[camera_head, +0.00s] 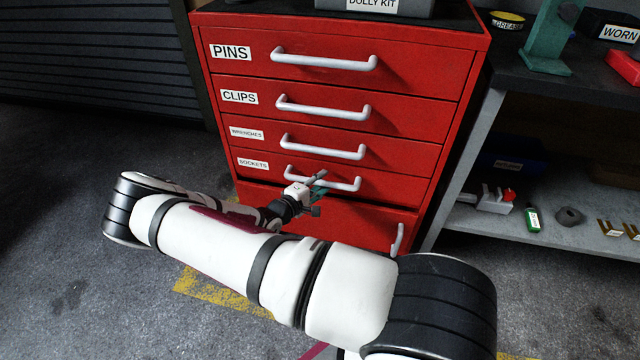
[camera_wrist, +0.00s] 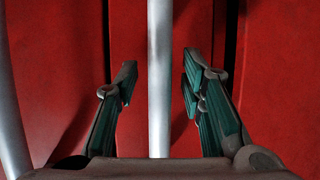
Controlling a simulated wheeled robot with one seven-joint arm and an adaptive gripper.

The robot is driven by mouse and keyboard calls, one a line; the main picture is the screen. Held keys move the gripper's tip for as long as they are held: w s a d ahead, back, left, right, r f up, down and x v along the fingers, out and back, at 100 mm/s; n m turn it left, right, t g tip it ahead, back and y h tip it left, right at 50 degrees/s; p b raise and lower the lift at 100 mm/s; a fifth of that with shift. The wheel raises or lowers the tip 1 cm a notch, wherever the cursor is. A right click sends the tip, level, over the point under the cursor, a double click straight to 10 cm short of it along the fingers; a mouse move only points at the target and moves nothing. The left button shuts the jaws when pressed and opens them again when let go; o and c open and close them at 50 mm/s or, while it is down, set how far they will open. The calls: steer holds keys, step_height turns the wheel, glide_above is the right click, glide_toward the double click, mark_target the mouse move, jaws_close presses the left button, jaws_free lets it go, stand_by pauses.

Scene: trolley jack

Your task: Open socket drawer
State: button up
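The red cabinet's drawer labelled SOCKETS (camera_head: 253,164) is the lowest labelled one, under WRENCHES. Its face looks about level with the drawers above, and a dark gap shows beneath it. Its pale bar handle (camera_head: 346,185) is partly covered by my gripper (camera_head: 317,188). In the wrist view my gripper (camera_wrist: 160,74) is open, with its two green-padded fingers on either side of a pale handle bar (camera_wrist: 160,105). Clear gaps show between the bar and both fingertips in that view. How deep the bar sits between the fingers is hard to tell.
Above are the drawers WRENCHES (camera_head: 247,133), CLIPS (camera_head: 239,97) and PINS (camera_head: 230,52), all shut with similar handles. A red door with a vertical handle (camera_head: 397,239) is below. A shelf (camera_head: 560,225) with small items stands right. Open floor lies left.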

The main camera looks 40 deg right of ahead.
jaws_close()
steer(key=shift+s+a, duration=0.1)
steer(key=s+a+p, duration=0.4)
steer(key=s+a, duration=0.5)
steer(key=a, duration=0.3)
steer(key=s+a+p, duration=0.5)
steer(key=s+a, duration=0.5)
steer(key=a, duration=0.3)
steer(key=shift+s, duration=0.25)
jaws_free()
steer(key=shift+a, duration=0.15)
